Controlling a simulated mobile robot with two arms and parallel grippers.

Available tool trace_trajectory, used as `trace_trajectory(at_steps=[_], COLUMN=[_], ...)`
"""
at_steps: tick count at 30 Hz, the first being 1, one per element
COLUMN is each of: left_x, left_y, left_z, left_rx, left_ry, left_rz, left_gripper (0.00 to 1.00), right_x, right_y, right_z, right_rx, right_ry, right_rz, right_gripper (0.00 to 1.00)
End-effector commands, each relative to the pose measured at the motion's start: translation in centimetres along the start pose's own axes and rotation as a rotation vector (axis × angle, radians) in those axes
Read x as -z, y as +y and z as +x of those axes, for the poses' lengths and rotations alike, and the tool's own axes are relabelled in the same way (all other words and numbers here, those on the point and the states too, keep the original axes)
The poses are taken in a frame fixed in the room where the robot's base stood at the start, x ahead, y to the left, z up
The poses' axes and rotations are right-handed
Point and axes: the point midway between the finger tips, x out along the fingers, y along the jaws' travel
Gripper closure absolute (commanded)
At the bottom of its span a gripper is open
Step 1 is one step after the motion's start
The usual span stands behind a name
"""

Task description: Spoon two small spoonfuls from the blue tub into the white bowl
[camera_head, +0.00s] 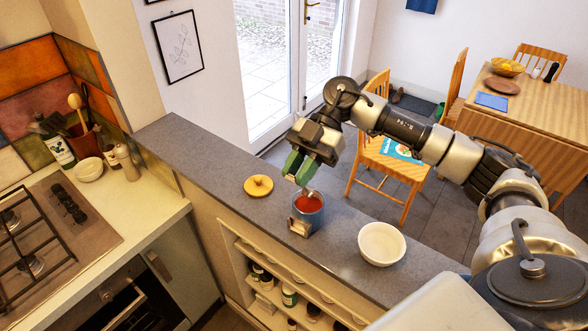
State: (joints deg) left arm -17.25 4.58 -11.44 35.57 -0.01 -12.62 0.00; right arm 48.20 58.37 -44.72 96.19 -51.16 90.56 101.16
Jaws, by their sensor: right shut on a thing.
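The blue tub (309,217) stands on the grey counter with red contents showing inside. My right gripper (300,174), with green fingers, is just above the tub. It is shut on a spoon (307,191), of which only a short metal piece shows at the tub's opening. I cannot tell whether the spoon's bowl is in the red contents or just above them. The white bowl (381,245) stands to the right of the tub, and no contents show in it. My left gripper is not in view.
A round yellow lid (259,187) with a knob lies on the counter (212,165) left of the tub. Shelves with jars (289,297) are below the counter. A hob (50,235) is at the left. A chair (390,165) stands behind the counter.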

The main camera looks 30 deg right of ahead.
Motion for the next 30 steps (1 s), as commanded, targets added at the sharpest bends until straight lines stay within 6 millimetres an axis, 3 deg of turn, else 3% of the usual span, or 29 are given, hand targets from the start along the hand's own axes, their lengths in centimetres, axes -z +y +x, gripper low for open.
trace_trajectory(at_steps=[1,13,22,28,30], left_x=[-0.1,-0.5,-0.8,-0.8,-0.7], left_y=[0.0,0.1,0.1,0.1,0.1], left_z=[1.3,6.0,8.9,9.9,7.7], left_rx=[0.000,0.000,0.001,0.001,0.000], left_ry=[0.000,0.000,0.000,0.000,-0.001], left_rz=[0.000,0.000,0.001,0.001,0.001], left_gripper=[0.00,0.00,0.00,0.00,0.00], right_x=[-1.2,-4.7,-6.6,-6.3,-4.6], right_y=[0.0,0.0,0.0,0.0,0.0], right_z=[0.4,0.7,3.8,5.5,4.7], right_rx=[-0.001,0.001,0.000,-0.003,-0.002], right_ry=[0.025,0.180,-0.115,-0.451,-0.465], right_rz=[0.003,-0.003,-0.006,-0.012,-0.003], right_gripper=[1.00,1.00,1.00,1.00,1.00])
